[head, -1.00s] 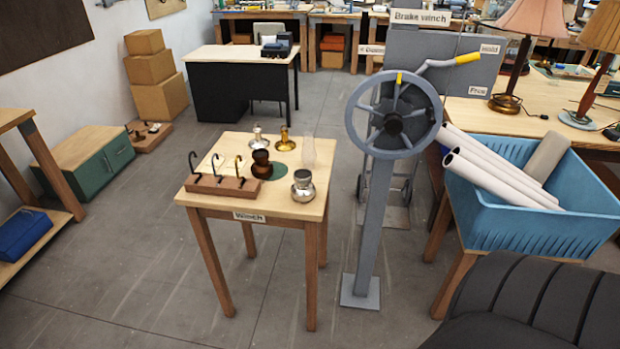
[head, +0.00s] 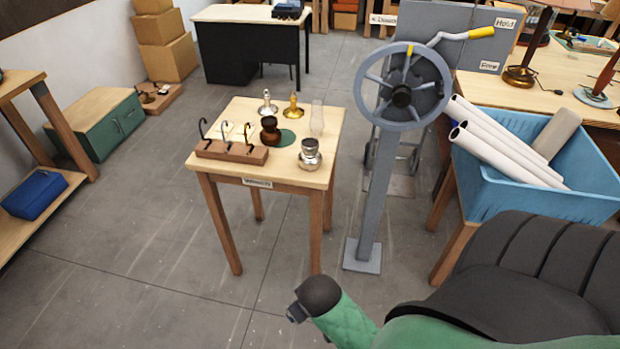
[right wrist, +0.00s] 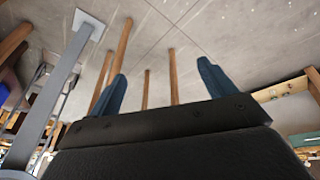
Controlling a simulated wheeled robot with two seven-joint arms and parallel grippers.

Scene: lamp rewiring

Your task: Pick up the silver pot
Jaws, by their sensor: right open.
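The silver pot (head: 310,155), round with a dark top, stands upright on the small wooden table (head: 321,179), near its front right corner. My right arm comes in from the lower right of the head view, its dark end low in front of the table and apart from the pot. In the right wrist view my right gripper (right wrist: 160,72) has its two blue fingers spread wide with nothing between them. That view is upside down and shows floor and table legs; I cannot make out the pot there. My left gripper is not in view.
On the table are a hook rack (head: 232,151), a dark brown pot (head: 270,132), a silver piece (head: 267,105), a brass piece (head: 293,106) and a clear glass chimney (head: 317,118). A grey winch post (head: 377,200) and a blue tub (head: 520,195) stand to the right.

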